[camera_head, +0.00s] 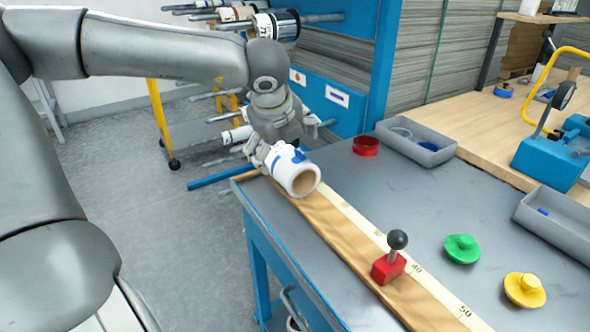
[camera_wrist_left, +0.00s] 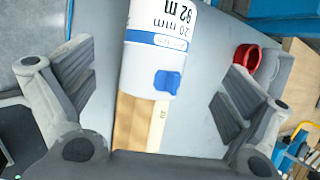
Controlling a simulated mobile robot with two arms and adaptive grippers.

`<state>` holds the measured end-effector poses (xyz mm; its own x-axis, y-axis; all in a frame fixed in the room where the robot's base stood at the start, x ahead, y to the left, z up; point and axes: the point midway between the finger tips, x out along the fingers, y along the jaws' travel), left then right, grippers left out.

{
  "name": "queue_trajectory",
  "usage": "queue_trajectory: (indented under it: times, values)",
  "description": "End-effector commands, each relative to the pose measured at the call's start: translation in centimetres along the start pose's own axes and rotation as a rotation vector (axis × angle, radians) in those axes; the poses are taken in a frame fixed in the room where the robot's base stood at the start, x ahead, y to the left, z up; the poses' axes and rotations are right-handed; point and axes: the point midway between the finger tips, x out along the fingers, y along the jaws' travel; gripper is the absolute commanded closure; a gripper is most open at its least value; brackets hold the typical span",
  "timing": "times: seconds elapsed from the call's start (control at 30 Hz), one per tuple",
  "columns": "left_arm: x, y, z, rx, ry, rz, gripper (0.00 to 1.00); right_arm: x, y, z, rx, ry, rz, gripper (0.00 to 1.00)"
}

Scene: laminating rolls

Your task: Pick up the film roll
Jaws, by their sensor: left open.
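A white film roll (camera_head: 292,171) with a blue mark and a hollow brown core lies at the left end of the table, over a wooden strip. In the left wrist view the film roll (camera_wrist_left: 155,50) shows printed text and a blue patch. My left gripper (camera_head: 262,150) is at the roll's far end in the head view. In the left wrist view my left gripper (camera_wrist_left: 155,97) is open, with a finger on each side of the roll and visible gaps between. My right gripper is not in view.
The grey table (camera_head: 400,200) carries a wooden ruler strip (camera_head: 345,220), a red block with a black knob (camera_head: 389,266), a green knob (camera_head: 461,248), a yellow knob (camera_head: 524,289), a red ring (camera_head: 366,146) and a grey tray (camera_head: 440,151). A blue rack with other rolls stands behind.

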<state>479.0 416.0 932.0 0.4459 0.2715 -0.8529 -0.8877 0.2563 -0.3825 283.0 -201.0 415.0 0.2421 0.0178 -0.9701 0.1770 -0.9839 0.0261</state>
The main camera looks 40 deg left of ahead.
Motion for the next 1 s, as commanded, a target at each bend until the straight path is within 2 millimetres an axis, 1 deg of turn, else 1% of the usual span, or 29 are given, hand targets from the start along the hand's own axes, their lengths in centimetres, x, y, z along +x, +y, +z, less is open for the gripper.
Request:
queue_trajectory:
  times: [0.03, 0.1, 0.27, 0.33, 0.5, 0.6, 0.73, 1.0]
  values:
    - [0.7, 0.1, -0.1, 0.000, 0.002, 0.003, 0.02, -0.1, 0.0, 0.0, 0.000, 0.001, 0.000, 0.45]
    - [1.4, 0.1, -0.1, 0.001, 0.002, 0.002, 0.02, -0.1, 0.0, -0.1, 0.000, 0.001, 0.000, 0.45]
    - [2.3, 0.1, -0.1, 0.001, 0.002, 0.001, 0.02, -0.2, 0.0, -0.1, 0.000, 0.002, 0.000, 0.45]
    - [3.0, 0.2, -0.2, 0.000, 0.003, 0.002, 0.02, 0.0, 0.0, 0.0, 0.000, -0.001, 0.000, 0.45]
    - [5.3, 0.6, -0.6, 0.001, 0.003, 0.003, 0.02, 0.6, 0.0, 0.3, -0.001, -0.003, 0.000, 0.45]
    - [6.4, 0.5, -0.6, 0.001, 0.003, 0.002, 0.02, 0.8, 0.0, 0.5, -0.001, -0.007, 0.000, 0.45]
    - [7.0, 0.5, -0.6, 0.000, 0.004, 0.000, 0.02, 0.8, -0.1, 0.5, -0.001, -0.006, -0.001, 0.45]
    - [7.1, 0.5, -0.6, 0.000, 0.004, -0.001, 0.02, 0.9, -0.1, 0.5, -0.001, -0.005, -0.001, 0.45]
